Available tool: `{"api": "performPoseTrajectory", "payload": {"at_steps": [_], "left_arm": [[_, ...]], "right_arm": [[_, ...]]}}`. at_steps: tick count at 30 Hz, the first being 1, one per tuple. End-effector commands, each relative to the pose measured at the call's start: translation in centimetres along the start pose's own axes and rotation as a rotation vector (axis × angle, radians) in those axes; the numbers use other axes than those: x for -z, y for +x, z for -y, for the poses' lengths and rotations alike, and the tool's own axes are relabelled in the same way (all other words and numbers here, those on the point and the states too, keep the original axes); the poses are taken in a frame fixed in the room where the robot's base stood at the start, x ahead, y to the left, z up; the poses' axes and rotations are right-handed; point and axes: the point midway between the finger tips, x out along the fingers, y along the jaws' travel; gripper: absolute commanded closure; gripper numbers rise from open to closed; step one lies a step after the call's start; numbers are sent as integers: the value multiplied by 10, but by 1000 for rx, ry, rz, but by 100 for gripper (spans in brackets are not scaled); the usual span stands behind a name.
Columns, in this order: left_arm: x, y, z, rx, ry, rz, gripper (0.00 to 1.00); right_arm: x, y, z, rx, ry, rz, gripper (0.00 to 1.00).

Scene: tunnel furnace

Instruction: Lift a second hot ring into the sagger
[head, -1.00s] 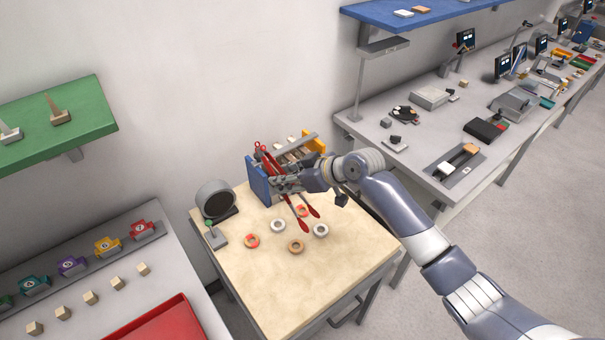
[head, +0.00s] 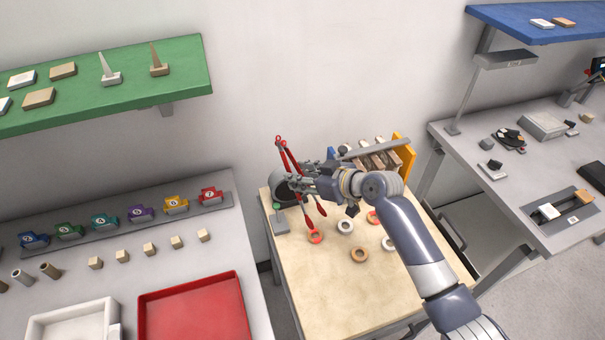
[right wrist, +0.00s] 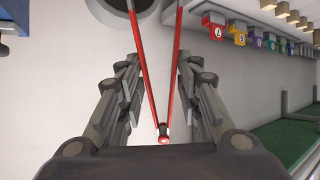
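Red tongs (head: 284,157) are held up over the table's back left, between the fingers of my right gripper (head: 290,184). The right wrist view shows the fingers (right wrist: 160,85) on either side of the two red tong arms (right wrist: 149,88). I see no ring in the tongs. An orange ring (head: 315,236) lies on the wooden table, just below the tongs' lower ends. Another orange ring (head: 373,217) lies further right, partly beside my arm. I cannot make out a sagger for certain. My left gripper is out of view.
White rings (head: 345,226) and a tan ring (head: 359,254) lie nearby. A grey round drum (head: 281,193) stands behind the gripper, partly hidden. A rack with a yellow end plate (head: 404,152) stands at the back right. The table's front (head: 340,305) is clear.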

Motion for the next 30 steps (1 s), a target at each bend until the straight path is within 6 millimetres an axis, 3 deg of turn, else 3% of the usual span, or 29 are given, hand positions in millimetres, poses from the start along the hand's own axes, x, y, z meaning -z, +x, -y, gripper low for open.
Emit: {"api": "performPoseTrajectory", "payload": {"at_steps": [18,30], "left_arm": [[-2,54,-1,-1,0,-3,60],[-1,62,-1,-1,0,-5,60]], "right_arm": [[-58,32,1,0,1,-1,70],[-66,37,1,0,0,-2,70]]}}
